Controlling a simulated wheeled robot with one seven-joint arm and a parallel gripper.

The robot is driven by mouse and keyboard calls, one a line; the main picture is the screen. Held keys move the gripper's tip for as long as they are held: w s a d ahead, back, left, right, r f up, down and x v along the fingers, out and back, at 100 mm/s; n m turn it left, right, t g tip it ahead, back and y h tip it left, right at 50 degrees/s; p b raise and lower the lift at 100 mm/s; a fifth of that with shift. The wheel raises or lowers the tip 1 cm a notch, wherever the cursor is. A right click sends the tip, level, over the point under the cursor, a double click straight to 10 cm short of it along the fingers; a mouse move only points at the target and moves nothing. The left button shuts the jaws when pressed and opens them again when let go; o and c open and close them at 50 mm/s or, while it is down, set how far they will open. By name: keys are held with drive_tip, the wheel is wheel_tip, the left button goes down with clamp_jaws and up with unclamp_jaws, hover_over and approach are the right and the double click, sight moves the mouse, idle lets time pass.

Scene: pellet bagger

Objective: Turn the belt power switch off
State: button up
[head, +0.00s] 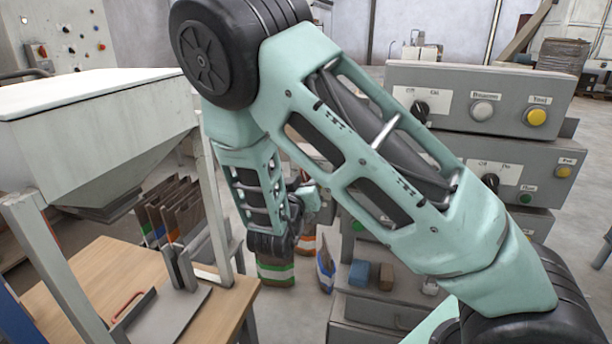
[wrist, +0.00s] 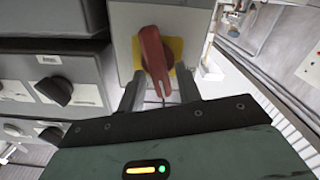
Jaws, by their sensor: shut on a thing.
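A red rotary handle (wrist: 154,55) on a yellow plate (wrist: 177,49) is mounted on a light grey box (wrist: 125,35) in the wrist view. No readable label shows whether it is the belt power switch. My gripper (wrist: 160,92) has one finger on each side of the handle's lower end and is shut on it. The handle points down and slightly right in this view. In the head view my arm hides the red handle, and I cannot make out my fingertips.
Grey panels in the head view carry a black off/on knob (head: 420,110), a white button (head: 482,110) and a yellow button (head: 535,117). A lower black knob (head: 490,182) sits beneath. A hopper (head: 120,130) and wooden table (head: 100,262) stand left.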

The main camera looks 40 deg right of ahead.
drive_tip(key=n+p, duration=0.1)
drive_tip(key=n, duration=0.1)
drive_tip(key=n+p, duration=0.1)
drive_tip(key=shift+w+a+n+p, duration=0.15)
drive_tip(key=shift+n+p, duration=0.15)
drive_tip(key=shift+n, duration=0.1)
drive_tip(key=n+p, duration=0.2)
drive_tip(key=n, duration=0.1)
drive_tip(key=shift+w+a+f+n, duration=0.1)
drive_tip(key=shift+n, duration=0.2)
drive_tip(key=shift+w+a+f+n+p, duration=0.15)
drive_tip(key=shift+n+p, duration=0.35)
drive_tip(key=shift+n, duration=0.7)
drive_tip(key=shift+s+d+f+n+p, duration=0.15)
drive_tip(key=shift+n+p, duration=0.4)
drive_tip(key=shift+n, duration=0.65)
drive_tip(key=shift+w+a+f+n+p, duration=0.15)
drive_tip(key=shift+n+p, duration=0.35)
drive_tip(key=shift+n, duration=0.7)
drive_tip(key=shift+f, duration=0.1)
drive_tip(key=o, duration=0.6)
drive_tip(key=shift+o, duration=0.2)
drive_tip(key=b+v, duration=0.5)
drive_tip(key=v, duration=1.2)
